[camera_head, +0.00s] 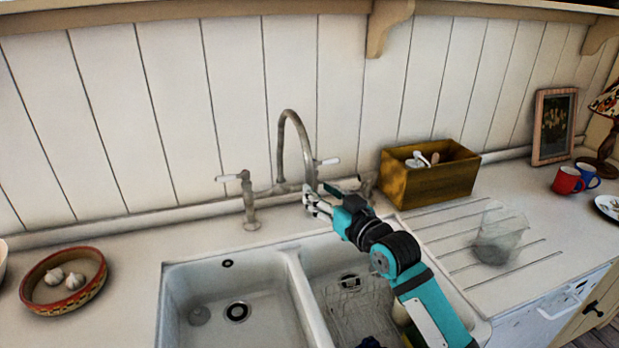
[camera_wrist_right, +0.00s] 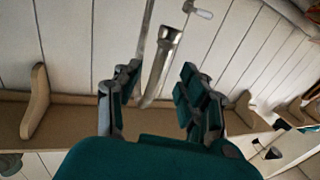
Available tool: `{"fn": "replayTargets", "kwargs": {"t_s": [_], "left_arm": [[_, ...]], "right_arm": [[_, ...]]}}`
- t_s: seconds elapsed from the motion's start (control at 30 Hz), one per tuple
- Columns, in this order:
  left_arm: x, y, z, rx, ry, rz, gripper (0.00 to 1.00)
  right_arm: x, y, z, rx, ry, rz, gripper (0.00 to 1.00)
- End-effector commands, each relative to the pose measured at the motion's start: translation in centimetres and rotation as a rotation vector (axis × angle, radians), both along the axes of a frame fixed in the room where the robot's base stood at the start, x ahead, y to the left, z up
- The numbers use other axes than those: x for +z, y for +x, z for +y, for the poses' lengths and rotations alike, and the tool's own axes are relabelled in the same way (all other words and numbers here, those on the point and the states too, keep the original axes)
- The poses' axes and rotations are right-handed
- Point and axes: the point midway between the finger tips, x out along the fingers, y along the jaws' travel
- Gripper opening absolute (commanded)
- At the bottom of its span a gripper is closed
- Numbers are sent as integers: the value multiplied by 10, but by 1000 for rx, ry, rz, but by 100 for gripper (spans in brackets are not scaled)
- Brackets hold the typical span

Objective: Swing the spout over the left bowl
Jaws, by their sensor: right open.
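The metal spout (camera_head: 283,130) is a tall gooseneck rising from the bridge tap behind the sink, and its outlet end hangs to the right of its base. My right gripper (camera_head: 316,202) is at the lower end of the spout, with its fingers open. In the right wrist view the spout (camera_wrist_right: 166,55) runs down between the two open fingers of the gripper (camera_wrist_right: 158,76), with a gap on both sides. The right bowl (camera_head: 318,258) holds a wire rack. My left gripper is out of view.
Tap levers with white handles (camera_head: 229,178) stand either side of the spout. A wooden box (camera_head: 425,185) with utensils is close on the right, and a glass (camera_head: 498,245) stands on the drainer. A garlic dish (camera_head: 40,300) is at the left.

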Motion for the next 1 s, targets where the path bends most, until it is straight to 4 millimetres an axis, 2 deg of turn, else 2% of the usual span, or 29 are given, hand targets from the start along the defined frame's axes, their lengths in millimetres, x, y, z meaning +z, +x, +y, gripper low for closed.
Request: {"fn": "replayTargets", "kwargs": {"t_s": [0.1, 0.3, 0.67, 1.0], "left_arm": [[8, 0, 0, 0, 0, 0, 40], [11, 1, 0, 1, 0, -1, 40], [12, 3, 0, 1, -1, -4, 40], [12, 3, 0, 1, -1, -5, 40]], "right_arm": [[3, 19, 13, 0, 0, 0, 41], [1, 37, 24, 0, 0, 0, 41], [0, 41, 27, -1, -1, -1, 41], [0, 41, 26, -1, 0, 0, 0]]}}
